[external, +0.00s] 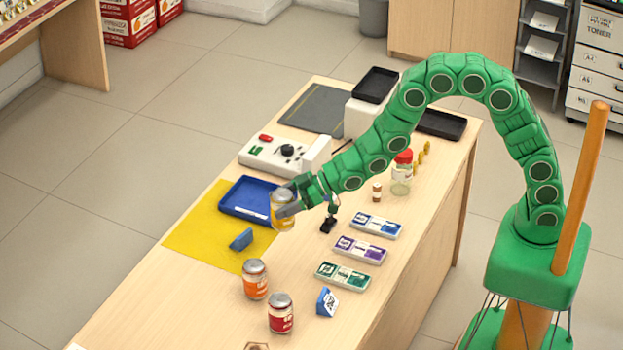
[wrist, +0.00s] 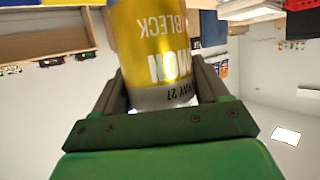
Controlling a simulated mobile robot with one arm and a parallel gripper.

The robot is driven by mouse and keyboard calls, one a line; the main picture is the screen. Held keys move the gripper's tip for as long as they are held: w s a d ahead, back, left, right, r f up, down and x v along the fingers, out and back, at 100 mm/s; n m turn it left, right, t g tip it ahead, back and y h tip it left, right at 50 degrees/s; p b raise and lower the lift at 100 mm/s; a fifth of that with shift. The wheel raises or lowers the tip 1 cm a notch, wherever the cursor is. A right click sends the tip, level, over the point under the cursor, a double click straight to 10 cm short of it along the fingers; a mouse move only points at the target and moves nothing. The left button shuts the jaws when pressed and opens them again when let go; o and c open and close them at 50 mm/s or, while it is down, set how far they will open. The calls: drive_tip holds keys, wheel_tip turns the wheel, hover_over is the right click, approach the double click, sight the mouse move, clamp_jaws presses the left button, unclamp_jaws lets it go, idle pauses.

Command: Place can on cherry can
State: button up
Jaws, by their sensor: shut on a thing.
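My gripper (external: 292,203) is shut on a can with a yellow label (external: 281,216). It holds this can over the yellow mat, in front of the blue tray. In the wrist view the yellow can (wrist: 160,45) sits between both fingers of my gripper (wrist: 163,92), and its printed label reads upside down. A can with a red label (external: 281,318), likely the cherry can, stands upright near the counter's front end. An orange-labelled can (external: 255,281) stands just behind it to the left. Both have silvery lids. My gripper is behind and above these two cans.
The blue tray (external: 233,208) and a blue wedge-shaped stand (external: 241,239) are on the yellow mat (external: 190,240). Another blue stand (external: 327,302) is right beside the red can. Several labelled boxes (external: 342,276) lie to the right. The counter left of the cans is clear.

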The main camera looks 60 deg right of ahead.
drive_tip(key=s+a+r+n+g+y, duration=0.45)
drive_tip(key=s+a+r, duration=0.35)
drive_tip(key=a+r, duration=0.25)
drive_tip(key=s+a+r+n+g, duration=0.1)
drive_tip(key=s+a+n+g, duration=0.15)
drive_tip(key=s, duration=0.45)
drive_tip(key=s+a+r+n+g, duration=0.1)
drive_tip(key=s+a+n+g, duration=0.15)
drive_tip(key=s, duration=0.45)
drive_tip(key=shift+n+g+y, duration=0.35)
drive_tip(key=shift+g, duration=0.1)
drive_tip(key=shift+w+a+f, duration=1.5)
drive_tip(key=shift+w+f, duration=0.2)
drive_tip(key=shift+f, duration=0.45)
drive_tip(key=shift+w+a+f, duration=1.45)
drive_tip(key=shift+w+f, duration=0.25)
drive_tip(key=shift+f, duration=0.5)
drive_tip(key=shift+w+a+f, duration=1.5)
drive_tip(key=shift+w+f, duration=0.2)
drive_tip(key=shift+f, duration=0.45)
drive_tip(key=shift+f, duration=0.1)
